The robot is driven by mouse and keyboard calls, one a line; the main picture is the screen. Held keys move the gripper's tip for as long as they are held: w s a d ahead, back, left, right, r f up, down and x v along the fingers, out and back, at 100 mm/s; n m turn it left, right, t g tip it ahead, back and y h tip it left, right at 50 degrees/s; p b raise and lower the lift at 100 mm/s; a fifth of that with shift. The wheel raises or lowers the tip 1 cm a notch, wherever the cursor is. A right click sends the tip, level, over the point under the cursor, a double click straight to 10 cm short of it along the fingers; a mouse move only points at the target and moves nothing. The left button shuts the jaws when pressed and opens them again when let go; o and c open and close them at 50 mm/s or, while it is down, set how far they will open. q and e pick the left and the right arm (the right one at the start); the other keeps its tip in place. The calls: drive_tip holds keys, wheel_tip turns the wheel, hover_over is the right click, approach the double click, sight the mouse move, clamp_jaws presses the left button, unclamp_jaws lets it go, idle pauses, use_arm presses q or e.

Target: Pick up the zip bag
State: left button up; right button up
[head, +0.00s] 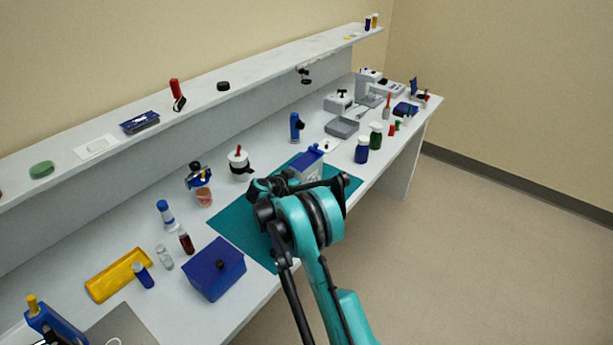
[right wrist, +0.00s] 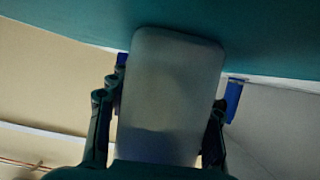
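In the right wrist view, a pale, see-through panel with rounded corners, which looks like the zip bag (right wrist: 168,95), stands out in front of my right gripper. The two dark fingers of my right gripper (right wrist: 160,120) are apart, one along each side edge of the panel. The panel hides their inner faces, so I cannot tell whether they press on it. In the head view, my right gripper (head: 300,190) is over the teal mat (head: 232,228), and its own links hide what is between its fingers. My left gripper is not in view.
A blue-topped box (head: 308,158) stands just behind my right gripper. A blue box (head: 213,268) sits near the front edge. A white-and-red pot (head: 239,164), a blue bottle (head: 362,150) and a grey tray (head: 341,127) stand around the mat. A shelf (head: 200,95) runs along the back.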

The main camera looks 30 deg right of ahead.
sight(314, 171)
drive_tip(key=c, duration=0.5)
drive_tip(key=shift+r, duration=0.3)
wheel_tip(314, 171, up, 4)
drive_tip(key=shift+f+p, duration=0.1)
drive_tip(key=shift+p, duration=0.95)
use_arm(q)
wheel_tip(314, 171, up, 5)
drive_tip(key=p, duration=0.3)
use_arm(e)
drive_tip(key=s+d+r, duration=0.2)
drive_tip(key=d+r, duration=0.4)
drive_tip(key=d, duration=0.5)
drive_tip(key=shift+w+a+f+b, duration=0.25)
drive_tip(key=shift+a+f+b, duration=0.8)
drive_tip(key=shift+a+f, duration=0.35)
drive_tip(key=shift+w+a+f+b, duration=0.3)
drive_tip(key=shift+a+f+b, duration=0.8)
drive_tip(key=shift+a+f, duration=0.3)
drive_tip(key=shift+w+a+f+b, duration=0.25)
drive_tip(key=shift+a+f+b, duration=0.8)
drive_tip(key=shift+a+f, duration=0.35)
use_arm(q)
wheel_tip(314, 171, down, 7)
use_arm(e)
drive_tip(key=shift+a+f, duration=0.35)
drive_tip(key=shift+a, duration=0.1)
